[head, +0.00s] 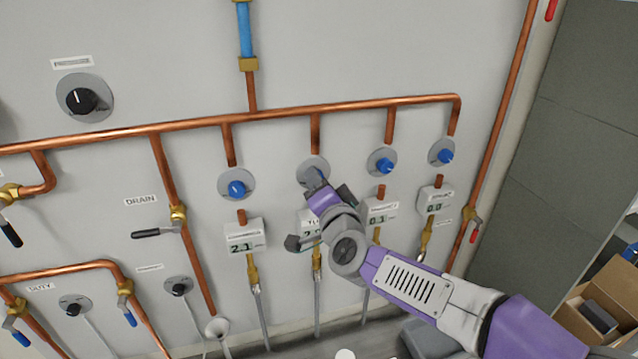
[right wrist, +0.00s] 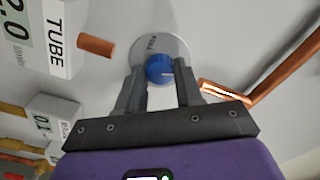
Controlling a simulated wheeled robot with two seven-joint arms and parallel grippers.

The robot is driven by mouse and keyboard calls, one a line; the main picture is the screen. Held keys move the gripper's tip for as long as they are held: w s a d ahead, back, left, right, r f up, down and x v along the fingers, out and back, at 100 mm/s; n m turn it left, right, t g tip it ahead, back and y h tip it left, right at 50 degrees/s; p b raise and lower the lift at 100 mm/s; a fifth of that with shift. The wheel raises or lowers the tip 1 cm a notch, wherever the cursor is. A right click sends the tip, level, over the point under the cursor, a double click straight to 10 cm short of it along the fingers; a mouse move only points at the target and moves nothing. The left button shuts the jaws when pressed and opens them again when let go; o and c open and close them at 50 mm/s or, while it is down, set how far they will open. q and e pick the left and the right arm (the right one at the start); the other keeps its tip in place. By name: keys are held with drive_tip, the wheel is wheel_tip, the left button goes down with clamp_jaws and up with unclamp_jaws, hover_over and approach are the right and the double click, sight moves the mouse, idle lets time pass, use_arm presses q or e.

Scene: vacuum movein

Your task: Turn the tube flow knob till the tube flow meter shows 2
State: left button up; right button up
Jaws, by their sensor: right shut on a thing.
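The tube flow knob is a blue knob (right wrist: 160,67) on a round grey plate, seen in the right wrist view with one finger on each side. My right gripper (right wrist: 161,80) is shut on it. In the head view the right gripper (head: 318,182) reaches up to this knob's grey plate (head: 312,166) and hides most of the knob. The tube flow meter (right wrist: 30,28), labelled TUBE, reads 2.0 in the right wrist view. In the head view this meter (head: 308,228) is partly covered by my arm. My left gripper is not in view.
Similar blue knobs sit left (head: 237,188) and right (head: 383,162) of the gripper. The left meter (head: 245,237) reads about 2.1. A copper pipe (head: 300,112) runs across above the knobs. A cardboard box (head: 590,305) stands at the lower right.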

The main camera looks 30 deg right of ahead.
drive_tip(key=o, duration=1)
drive_tip(key=shift+o, duration=0.2)
drive_tip(key=v, duration=0.7)
drive_tip(key=shift+s, duration=0.3)
